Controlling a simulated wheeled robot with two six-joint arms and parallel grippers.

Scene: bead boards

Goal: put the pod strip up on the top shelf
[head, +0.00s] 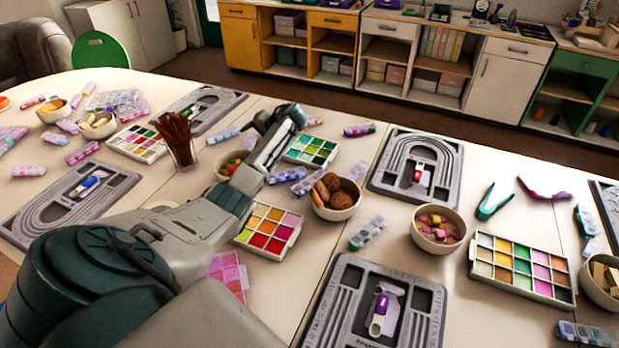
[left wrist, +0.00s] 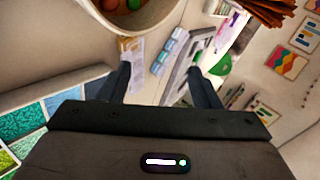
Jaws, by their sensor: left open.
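My left gripper (head: 272,120) is open, reaching over the table's middle; in the left wrist view its dark fingers (left wrist: 159,78) are apart with nothing held. Several translucent pod strips lie on the table, and I cannot tell which one is meant. A pale blue strip (head: 225,135) lies left of the gripper, and a blue strip (left wrist: 170,50) shows beyond the fingers in the wrist view. Lilac strips (head: 288,174) lie below the gripper, another (head: 360,130) to its right. Open shelves (head: 335,43) stand in low cabinets along the back wall. My right gripper is out of view.
A brown pencil cup (head: 178,148) stands left of my arm. A cookie bowl (head: 335,196), a color-bead tray (head: 268,228) and a green-bead tray (head: 312,151) crowd the arm's right. Grey bead boards (head: 440,158) lie about. A floor gap separates table and cabinets.

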